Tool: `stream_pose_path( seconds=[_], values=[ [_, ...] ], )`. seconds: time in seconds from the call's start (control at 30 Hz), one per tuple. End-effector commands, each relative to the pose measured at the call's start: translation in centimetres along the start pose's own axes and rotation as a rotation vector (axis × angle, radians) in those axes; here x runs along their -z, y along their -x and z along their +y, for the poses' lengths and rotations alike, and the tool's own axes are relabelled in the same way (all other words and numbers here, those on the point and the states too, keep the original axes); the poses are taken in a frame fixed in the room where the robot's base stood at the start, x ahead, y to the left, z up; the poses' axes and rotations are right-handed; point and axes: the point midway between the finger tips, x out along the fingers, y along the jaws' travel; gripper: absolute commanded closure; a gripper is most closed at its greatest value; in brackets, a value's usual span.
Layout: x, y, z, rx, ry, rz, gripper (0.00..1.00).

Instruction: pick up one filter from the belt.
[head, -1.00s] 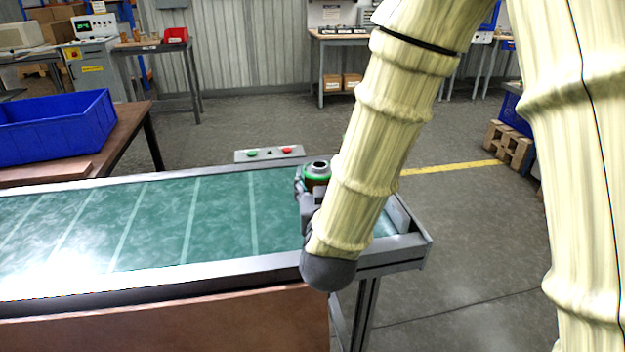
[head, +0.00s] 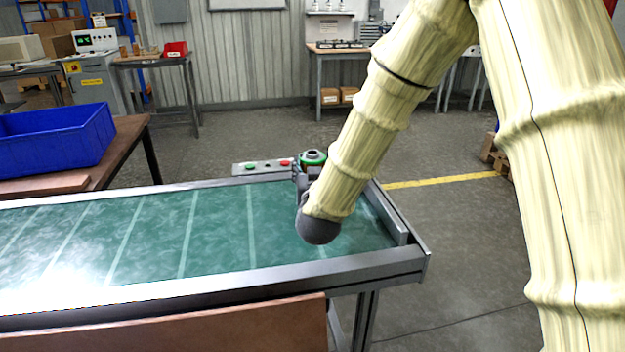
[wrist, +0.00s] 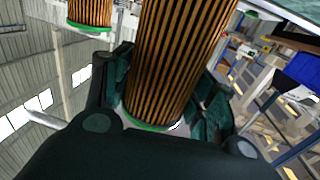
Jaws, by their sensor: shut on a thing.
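A filter with brown pleats and a green ring shows large in the wrist view (wrist: 182,55), between the fingers of my gripper (wrist: 165,100). In the head view the filter's dark cap and green ring (head: 313,157) show above my gripper (head: 303,176), near the far edge of the belt's right end. My gripper is shut on this filter. The arm hides part of the gripper and the filter's lower part. A second pleated filter (wrist: 90,14) shows at the top left of the wrist view, apart from the held one. I cannot make it out in the head view.
The green belt (head: 215,235) is bare to the left, with a metal rail (head: 230,283) along its near side. A button panel (head: 262,167) sits at its far edge. A blue crate (head: 55,145) stands on a brown table (head: 135,128) at left.

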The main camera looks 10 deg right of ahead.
Motion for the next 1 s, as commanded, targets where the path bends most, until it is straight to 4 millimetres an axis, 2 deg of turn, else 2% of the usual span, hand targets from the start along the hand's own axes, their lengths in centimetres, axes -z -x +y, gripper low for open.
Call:
stream_pose_path(
  seconds=[0.27,0.7,0.73,0.8,0.83,1.0],
  values=[
    [-3.3,-0.1,0.0,-0.001,-0.001,-0.002,0.69],
    [-3.9,-0.1,0.0,-0.001,-0.001,0.001,0.69],
    [-3.8,-0.1,0.0,-0.001,-0.001,0.0,0.38],
    [-3.8,0.0,0.0,-0.001,-0.001,0.0,0.25],
    [-3.8,0.0,0.0,-0.001,-0.001,0.0,0.22],
    [-3.8,0.0,0.0,-0.001,-0.001,0.0,0.22]
  ],
)
